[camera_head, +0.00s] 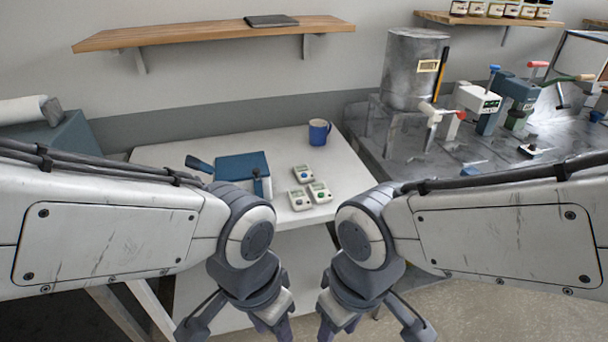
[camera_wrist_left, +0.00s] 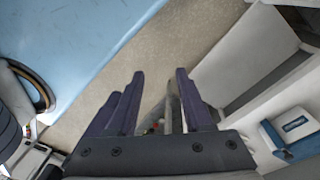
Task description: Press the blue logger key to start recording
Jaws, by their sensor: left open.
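Three small white loggers sit close together on the white table in the head view. The back logger (camera_head: 303,173) has a dark screen and a small bluish key. The front left logger (camera_head: 299,199) and the front right logger (camera_head: 319,192) have greenish keys, too small to be sure of. My left gripper (camera_head: 240,328) is open and empty, low in front of the table and apart from the loggers. Its fingers also show in the left wrist view (camera_wrist_left: 160,78). My right gripper (camera_head: 372,328) hangs beside it, its jaws apart; the tips are cut off by the frame.
A grey bench (camera_head: 400,170) with a metal drum (camera_head: 412,70) and tools adjoins on the right. The white table (camera_head: 275,142) is clear around the mug.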

